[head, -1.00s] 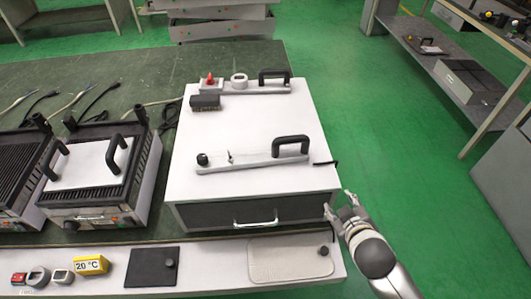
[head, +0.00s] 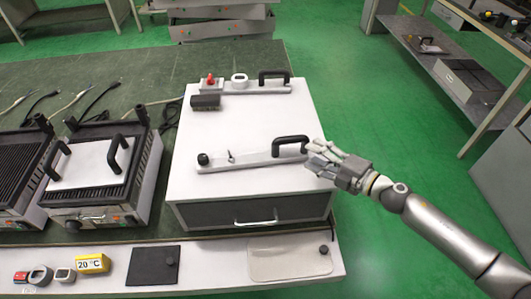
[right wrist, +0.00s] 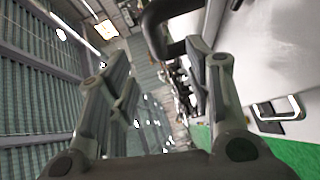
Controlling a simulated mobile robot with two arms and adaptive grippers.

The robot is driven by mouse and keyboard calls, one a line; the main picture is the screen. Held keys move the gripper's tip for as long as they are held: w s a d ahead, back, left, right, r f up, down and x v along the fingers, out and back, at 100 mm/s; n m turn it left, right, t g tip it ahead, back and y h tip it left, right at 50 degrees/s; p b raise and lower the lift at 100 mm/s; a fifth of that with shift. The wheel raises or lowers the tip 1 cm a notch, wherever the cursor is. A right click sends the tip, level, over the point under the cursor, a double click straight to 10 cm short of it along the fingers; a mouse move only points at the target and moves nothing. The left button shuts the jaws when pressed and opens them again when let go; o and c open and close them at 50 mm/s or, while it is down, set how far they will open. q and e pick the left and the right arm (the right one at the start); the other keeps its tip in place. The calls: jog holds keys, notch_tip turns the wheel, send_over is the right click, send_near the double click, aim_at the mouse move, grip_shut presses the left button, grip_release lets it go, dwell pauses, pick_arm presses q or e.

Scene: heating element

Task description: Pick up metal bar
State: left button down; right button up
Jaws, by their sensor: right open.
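A light metal bar (head: 248,160) with a black arched handle (head: 290,140) at its right end and a small black knob at its left end lies on the front part of a white box top (head: 220,125). A similar bar (head: 250,86) with a black handle lies at the back. My right gripper (head: 312,157) is just right of the front bar's handle, over the box's right edge. In the right wrist view its open, empty fingers (right wrist: 160,85) show with the black handle (right wrist: 168,30) beyond them. I cannot tell whether they touch it. My left gripper is out of view.
The box has a drawer with a metal handle (head: 256,219). A black brush (head: 205,102) lies by the back bar. Contact grills (head: 100,175) stand left. A front ledge holds a yellow 20 °C sign (head: 91,264) and a black board (head: 152,266).

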aim_at(293, 142)
jog(key=x, duration=0.3)
jog(key=shift+w+a, duration=0.15)
jog(key=shift+w, duration=0.05)
jog(key=x, duration=0.1)
jog(key=p+x, duration=0.1)
jog(key=x, duration=0.1)
jog(key=p+x, duration=0.1)
jog(key=shift+w+a+r, duration=0.2)
jog(key=shift+w+a, duration=0.05)
jog(key=shift+w+a+f, duration=0.1)
jog(key=shift+w+a, duration=0.15)
jog(key=shift+w, duration=0.05)
jog(key=shift+d, duration=0.1)
jog(key=shift+s, duration=0.1)
jog(key=shift+c, duration=1.2)
grip_shut()
